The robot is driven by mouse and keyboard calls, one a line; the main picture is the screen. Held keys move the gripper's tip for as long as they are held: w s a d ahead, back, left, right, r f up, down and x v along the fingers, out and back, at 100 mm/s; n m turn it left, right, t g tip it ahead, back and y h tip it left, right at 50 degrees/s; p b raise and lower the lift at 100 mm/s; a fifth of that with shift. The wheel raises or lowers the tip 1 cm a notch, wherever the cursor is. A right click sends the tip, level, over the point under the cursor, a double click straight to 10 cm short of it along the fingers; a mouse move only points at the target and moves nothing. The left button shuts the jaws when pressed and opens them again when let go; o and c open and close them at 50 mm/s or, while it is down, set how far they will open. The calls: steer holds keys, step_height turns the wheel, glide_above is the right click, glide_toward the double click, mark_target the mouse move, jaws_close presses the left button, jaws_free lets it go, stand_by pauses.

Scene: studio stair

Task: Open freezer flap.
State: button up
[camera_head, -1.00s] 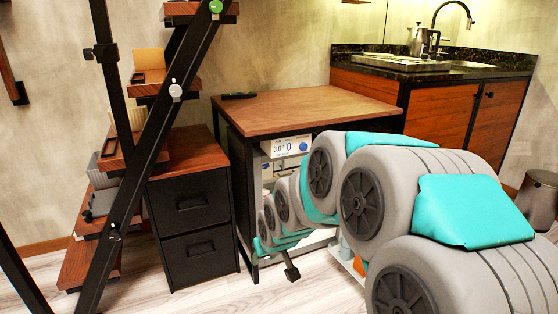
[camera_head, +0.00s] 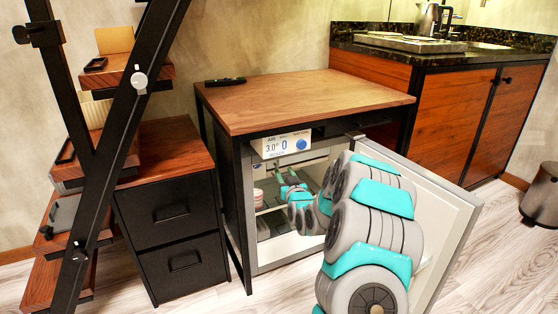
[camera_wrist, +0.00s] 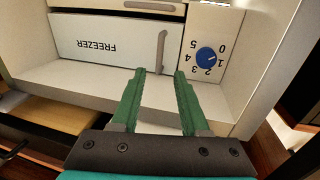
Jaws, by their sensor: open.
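The freezer flap (camera_wrist: 85,46) is a white panel marked FREEZER, upside down in the wrist view, and looks shut. Its grey upright handle (camera_wrist: 161,52) is at the flap's right end in that view. My gripper (camera_wrist: 160,72) is open, with its two green fingers pointing at the handle, one to each side of its line. I cannot tell whether they touch it. In the head view my gripper (camera_head: 285,181) reaches into the upper part of the open fridge (camera_head: 249,225), and my arm hides much of the inside.
The fridge door (camera_head: 455,215) stands open on the right, beside my arm. A dial panel (camera_head: 282,147) is above the opening and shows beside the flap in the wrist view (camera_wrist: 213,45). A wooden top (camera_head: 300,98) covers the fridge. Black drawers (camera_head: 172,235) stand left.

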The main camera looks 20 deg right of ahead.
mark_target(278, 160)
steer(key=shift+w+d, duration=0.2)
steer(key=shift+w, duration=1.05)
steer(key=shift+w+d, duration=0.2)
steer(key=shift+w, duration=1.1)
steer(key=shift+w+d, duration=0.2)
steer(key=shift+w, duration=1.05)
steer(key=shift+c, duration=0.3)
jaws_close()
